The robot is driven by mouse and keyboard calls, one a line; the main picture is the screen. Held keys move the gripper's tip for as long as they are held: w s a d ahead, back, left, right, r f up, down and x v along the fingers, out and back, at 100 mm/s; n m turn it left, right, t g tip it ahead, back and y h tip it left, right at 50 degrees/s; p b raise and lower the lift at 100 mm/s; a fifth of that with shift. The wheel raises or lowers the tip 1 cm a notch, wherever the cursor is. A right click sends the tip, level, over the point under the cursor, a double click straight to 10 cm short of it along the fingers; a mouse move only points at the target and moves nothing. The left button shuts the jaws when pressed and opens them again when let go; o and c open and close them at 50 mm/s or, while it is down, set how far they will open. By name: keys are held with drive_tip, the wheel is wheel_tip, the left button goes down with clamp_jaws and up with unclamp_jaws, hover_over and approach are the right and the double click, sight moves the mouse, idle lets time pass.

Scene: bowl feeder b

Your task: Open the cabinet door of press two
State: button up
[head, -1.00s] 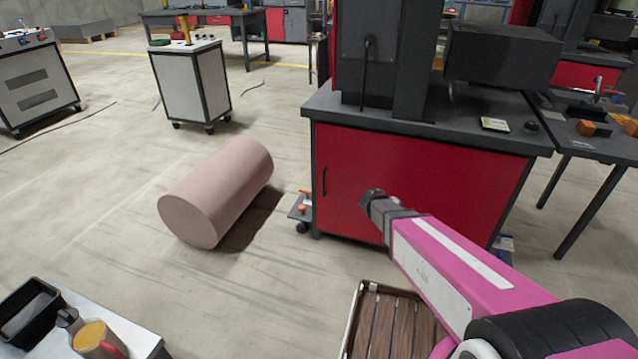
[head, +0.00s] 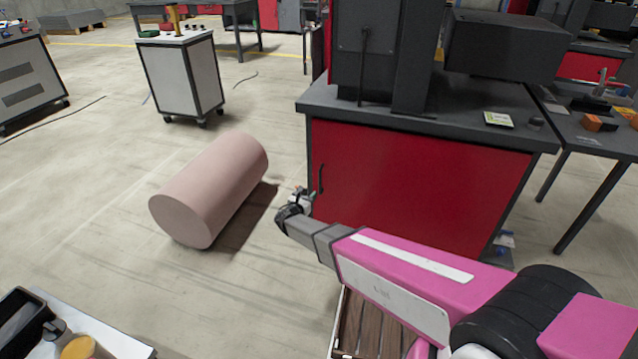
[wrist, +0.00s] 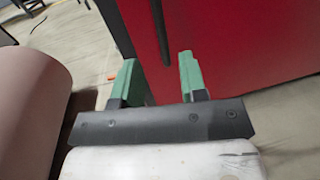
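The red cabinet door (head: 410,188) of the press stand is closed under the dark worktop. Its black vertical handle (head: 321,178) is near the door's left edge. My gripper (head: 298,197) is left of and a little below the handle in the head view, apart from it. In the wrist view my gripper (wrist: 158,78) has its two green fingers spread with nothing between them. The handle (wrist: 160,38) shows beyond and between the fingertips, against the red door (wrist: 235,45).
A large pink cylinder (head: 208,190) lies on the floor left of the cabinet. A slatted wooden pallet (head: 372,330) is below my arm. A white cart (head: 182,75) stands behind. A small table (head: 120,345) is at lower left. Floor between cylinder and cabinet is narrow.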

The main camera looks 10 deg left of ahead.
hover_over(320, 192)
drive_tip(key=shift+w+a, duration=0.1)
drive_tip(key=shift+w, duration=0.2)
clamp_jaws()
